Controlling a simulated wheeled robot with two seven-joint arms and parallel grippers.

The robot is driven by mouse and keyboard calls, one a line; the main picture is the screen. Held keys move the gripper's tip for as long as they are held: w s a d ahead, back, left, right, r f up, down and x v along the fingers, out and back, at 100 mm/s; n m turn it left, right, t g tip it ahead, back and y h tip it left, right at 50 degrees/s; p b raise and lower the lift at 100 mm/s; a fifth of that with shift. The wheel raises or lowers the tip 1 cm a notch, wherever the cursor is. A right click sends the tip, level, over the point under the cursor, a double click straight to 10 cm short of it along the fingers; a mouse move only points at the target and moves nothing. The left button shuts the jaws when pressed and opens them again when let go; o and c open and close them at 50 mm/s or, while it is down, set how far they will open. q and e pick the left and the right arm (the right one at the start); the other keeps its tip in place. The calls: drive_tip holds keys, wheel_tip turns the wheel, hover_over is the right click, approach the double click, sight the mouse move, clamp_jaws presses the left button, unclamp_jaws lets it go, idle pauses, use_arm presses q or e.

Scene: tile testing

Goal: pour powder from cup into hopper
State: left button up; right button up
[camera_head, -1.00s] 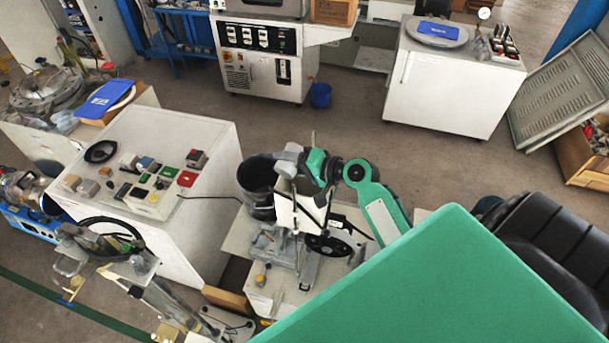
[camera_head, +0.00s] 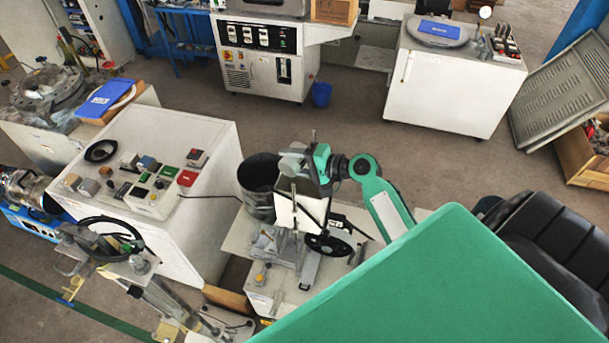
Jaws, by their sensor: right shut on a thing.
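My right gripper (camera_head: 292,170) is at the end of the green arm that comes in from the right. It is shut on a small grey thing, apparently the cup (camera_head: 291,153), beside and slightly above the rim of a dark round container. That dark container (camera_head: 257,195), open at the top, may be the hopper; it stands on the small machine in the middle. The gripper partly covers the cup. I cannot see any powder or tell how far the cup is tilted. My left gripper is not in view.
A white cabinet (camera_head: 185,225) with buttons stands left of the dark container. A black handwheel (camera_head: 328,245) is below the gripper. A black seat (camera_head: 555,245) is at the right. Open floor (camera_head: 340,125) lies behind the machine.

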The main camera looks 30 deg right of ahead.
drive_tip(key=shift+f, duration=0.1)
drive_tip(key=shift+w+d, duration=0.1)
drive_tip(key=shift+d, duration=0.05)
drive_tip(key=shift+f+m, duration=0.1)
drive_tip(key=shift+m, duration=0.2)
drive_tip(key=shift+d+f, duration=0.1)
drive_tip(key=shift+f, duration=0.05)
idle(0.4)
drive_tip(key=shift+m, duration=0.3)
